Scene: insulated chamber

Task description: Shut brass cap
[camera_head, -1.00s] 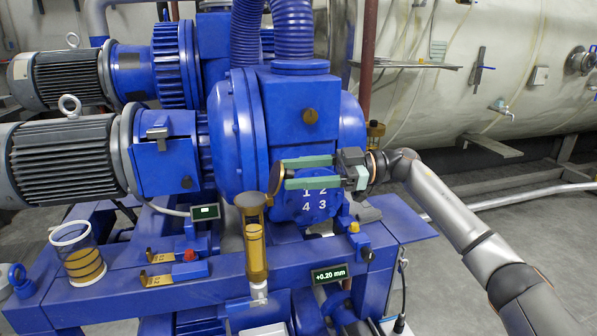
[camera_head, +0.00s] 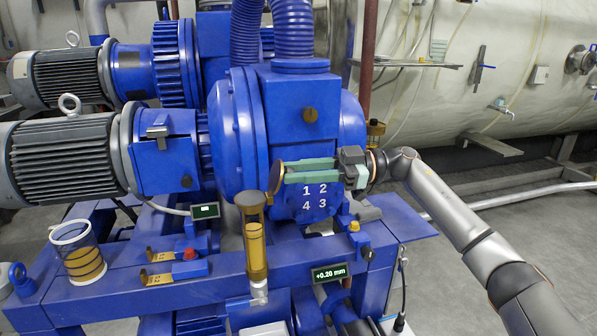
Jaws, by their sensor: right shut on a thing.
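The brass cap (camera_head: 276,178) is a dark brown disc seen nearly edge-on. It stands steeply tilted just above and right of the top of an amber sight tube (camera_head: 256,248), whose dark brown mouth (camera_head: 249,199) faces up. My right gripper (camera_head: 281,173) reaches in from the right with long green fingers, and its fingertips are shut on the cap. The fingers hide part of the cap. Whether a hinge joins cap and tube is too small to tell. My left gripper is not in view.
The blue pump body (camera_head: 300,110) stands directly behind the fingers. A blue frame beam (camera_head: 205,280) runs below, with a clear cup of amber liquid (camera_head: 80,252) at left. A small display (camera_head: 328,272) reads +0.20 mm. A pale tank (camera_head: 500,70) fills the back right.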

